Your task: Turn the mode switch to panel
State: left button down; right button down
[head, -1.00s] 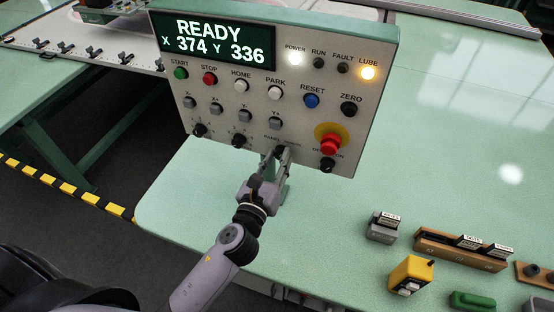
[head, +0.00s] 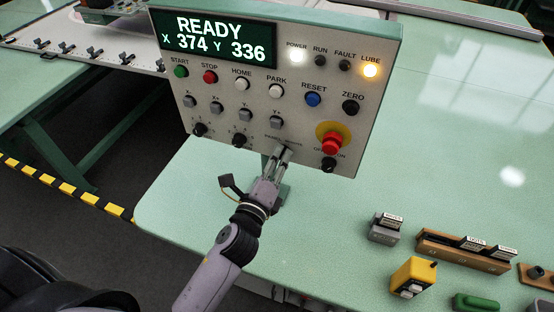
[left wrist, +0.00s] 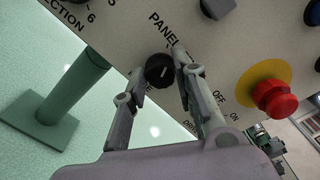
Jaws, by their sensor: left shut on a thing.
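The mode switch (left wrist: 160,71) is a round black knob with a short pale mark on its face, low on the control panel (head: 300,110). In the left wrist view the word PANEL is printed beside it; the lettering on its other side is partly hidden by a finger. My left gripper (head: 282,152) reaches the panel's lower edge, and in the left wrist view its fingers (left wrist: 146,64) are on either side of the knob, shut on it. In the head view the gripper hides the knob. My right gripper is not in view.
A red emergency button on a yellow ring (head: 331,143) and a black knob (head: 328,165) are close on the right. Other knobs (head: 239,140) are on the left. A green stand (left wrist: 67,90) is below the panel. Small blocks and a yellow box (head: 412,278) lie at the right.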

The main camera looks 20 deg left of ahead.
pick_arm(q)
jog(key=shift+n, duration=0.7)
jog(key=c, duration=1.3)
grip_release()
jog(key=shift+s, duration=0.15)
jog(key=s, duration=1.1)
jog(key=shift+s+a, duration=0.25)
jog(key=shift+s, duration=0.15)
